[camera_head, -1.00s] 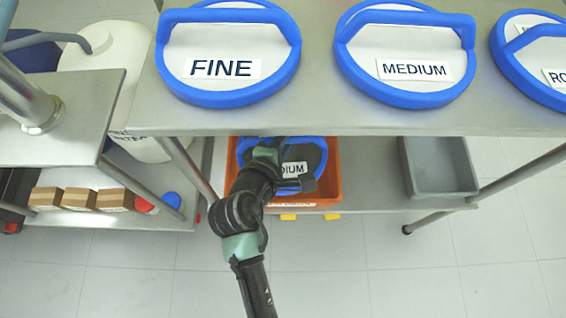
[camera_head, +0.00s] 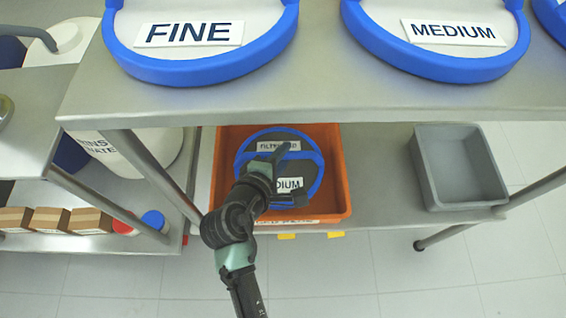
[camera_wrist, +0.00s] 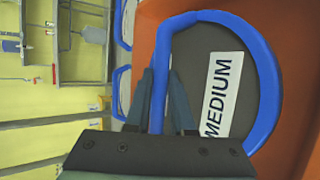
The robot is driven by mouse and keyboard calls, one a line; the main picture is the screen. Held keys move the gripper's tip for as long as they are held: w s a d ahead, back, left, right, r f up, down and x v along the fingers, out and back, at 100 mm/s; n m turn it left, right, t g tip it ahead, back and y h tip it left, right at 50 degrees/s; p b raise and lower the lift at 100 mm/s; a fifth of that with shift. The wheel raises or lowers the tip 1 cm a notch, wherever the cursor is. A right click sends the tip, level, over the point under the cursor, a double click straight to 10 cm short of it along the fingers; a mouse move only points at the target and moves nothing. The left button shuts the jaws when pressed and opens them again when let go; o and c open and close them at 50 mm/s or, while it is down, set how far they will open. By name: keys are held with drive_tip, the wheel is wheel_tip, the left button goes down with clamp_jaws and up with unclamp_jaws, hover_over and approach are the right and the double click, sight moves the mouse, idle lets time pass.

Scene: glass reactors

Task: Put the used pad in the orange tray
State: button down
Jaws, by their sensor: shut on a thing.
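The used pad (camera_head: 307,172) is a dark grey disc with a blue rim, a blue handle and a label reading MEDIUM. It is in the orange tray (camera_head: 338,187) on the lower shelf, and I cannot tell whether it touches the tray floor. My gripper (camera_head: 280,155) is shut on the pad's blue handle. In the wrist view my gripper's fingers (camera_wrist: 160,100) lie on both sides of the handle, and the pad (camera_wrist: 200,60) fills the middle, with the orange tray (camera_wrist: 290,25) around it. My arm hides part of the pad.
Pads with white faces labelled FINE (camera_head: 195,60) and MEDIUM (camera_head: 440,55) lie on the upper shelf (camera_head: 330,100), which overhangs the tray. A grey bin (camera_head: 450,195) stands to the right on the lower shelf (camera_head: 380,165). Brown boxes (camera_head: 50,220) stand at the left.

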wheel_tip(320, 180, down, 3)
drive_tip(key=shift+r+b, duration=0.15)
drive_tip(key=shift+b, duration=0.3)
drive_tip(key=shift+r, duration=0.1)
drive_tip(key=c, duration=0.8)
unclamp_jaws()
drive_tip(key=shift+o, duration=0.2)
drive_tip(key=p+v, duration=0.4)
drive_tip(key=v, duration=0.7)
drive_tip(key=shift+w+r+p, duration=0.1)
drive_tip(key=shift+w+p, duration=0.05)
drive_tip(key=shift+p, duration=0.25)
drive_tip(key=shift+s+a+r, duration=0.2)
drive_tip(key=shift+s+a, duration=0.05)
drive_tip(key=shift+s, duration=0.25)
